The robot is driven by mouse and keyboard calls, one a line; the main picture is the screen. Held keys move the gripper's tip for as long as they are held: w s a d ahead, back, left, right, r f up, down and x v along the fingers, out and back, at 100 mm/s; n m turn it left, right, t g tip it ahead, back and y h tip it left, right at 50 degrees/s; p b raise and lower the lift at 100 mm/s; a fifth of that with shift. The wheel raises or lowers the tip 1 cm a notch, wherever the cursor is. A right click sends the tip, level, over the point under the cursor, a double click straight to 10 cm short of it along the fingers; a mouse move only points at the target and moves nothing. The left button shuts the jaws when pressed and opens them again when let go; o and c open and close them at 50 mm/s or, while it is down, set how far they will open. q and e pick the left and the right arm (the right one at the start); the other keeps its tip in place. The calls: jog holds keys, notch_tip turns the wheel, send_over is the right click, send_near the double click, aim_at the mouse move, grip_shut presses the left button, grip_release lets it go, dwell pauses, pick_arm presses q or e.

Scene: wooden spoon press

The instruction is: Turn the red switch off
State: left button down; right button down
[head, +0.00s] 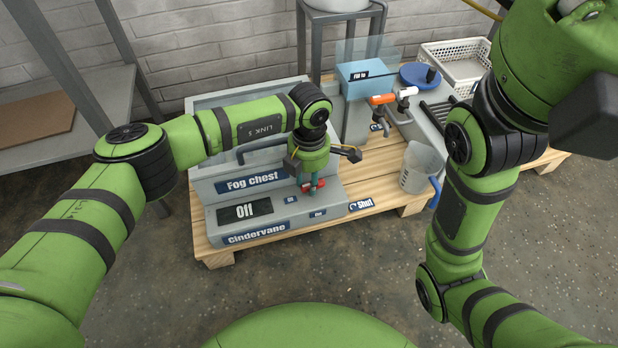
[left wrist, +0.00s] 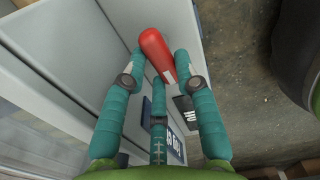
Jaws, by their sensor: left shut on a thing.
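The red switch (left wrist: 157,52) is a rounded red handle on the grey machine with the "Fog chest" label (head: 251,182). In the head view only a little of the red switch (head: 320,184) shows under my left gripper (head: 312,187). In the left wrist view my left gripper's teal fingers (left wrist: 158,72) are shut on the red handle, whose end stands out beyond them. Small labels sit near the switch. My right arm shows, but its fingers are out of view.
The machine stands on a wooden pallet (head: 232,252). To its right are a clear jug (head: 415,168), an orange-handled tap (head: 382,99), a blue box (head: 362,80) and a white basket (head: 455,62). The floor in front is open.

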pick_arm(q)
jog(key=shift+m, duration=0.6)
jog(key=c, duration=0.9)
grip_release()
jog(key=shift+c, duration=0.2)
notch_tip(320, 180, up, 12)
